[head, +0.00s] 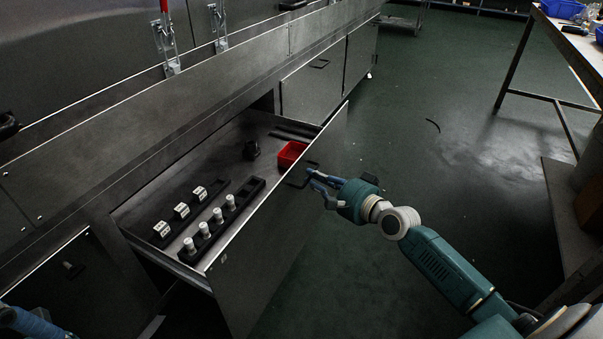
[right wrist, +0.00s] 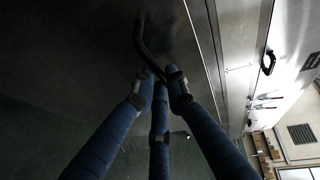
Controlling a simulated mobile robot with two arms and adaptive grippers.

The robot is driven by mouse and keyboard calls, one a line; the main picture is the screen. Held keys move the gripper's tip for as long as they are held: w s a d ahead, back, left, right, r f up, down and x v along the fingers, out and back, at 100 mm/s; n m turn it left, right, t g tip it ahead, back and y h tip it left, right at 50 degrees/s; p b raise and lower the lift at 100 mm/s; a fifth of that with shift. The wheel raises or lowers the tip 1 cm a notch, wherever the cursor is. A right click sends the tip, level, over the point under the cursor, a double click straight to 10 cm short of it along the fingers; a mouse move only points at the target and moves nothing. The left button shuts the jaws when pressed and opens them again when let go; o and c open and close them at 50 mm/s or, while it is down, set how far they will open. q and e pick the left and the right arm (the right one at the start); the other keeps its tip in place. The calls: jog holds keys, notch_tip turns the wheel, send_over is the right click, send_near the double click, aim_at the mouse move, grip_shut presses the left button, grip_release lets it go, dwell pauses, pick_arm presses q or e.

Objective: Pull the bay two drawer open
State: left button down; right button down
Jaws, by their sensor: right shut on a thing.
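The bay two drawer (head: 262,243) stands pulled out from the grey metal cabinet in the head view, its inside in plain sight. Its black bar handle (head: 298,177) is on the front panel near the right end. My right gripper (head: 312,178) is shut on this handle. In the right wrist view, the blue fingers of the right gripper (right wrist: 160,78) close around the dark handle (right wrist: 150,50). My left gripper does not show clearly; only a blue part of mine is at the lower left edge of the head view.
The drawer holds a red bin (head: 291,154), a black rack with several white-topped pieces (head: 220,222), and several white blocks (head: 182,210). A closed cabinet door (head: 312,88) is beyond it. A workbench (head: 570,45) stands at right. Green floor between is mostly clear.

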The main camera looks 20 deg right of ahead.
jog(key=shift+s+d+f, duration=0.1)
jog(key=shift+s+d, duration=0.25)
jog(key=shift+s, duration=0.1)
jog(key=c, duration=1.7)
grip_release()
jog(key=v, duration=1.2)
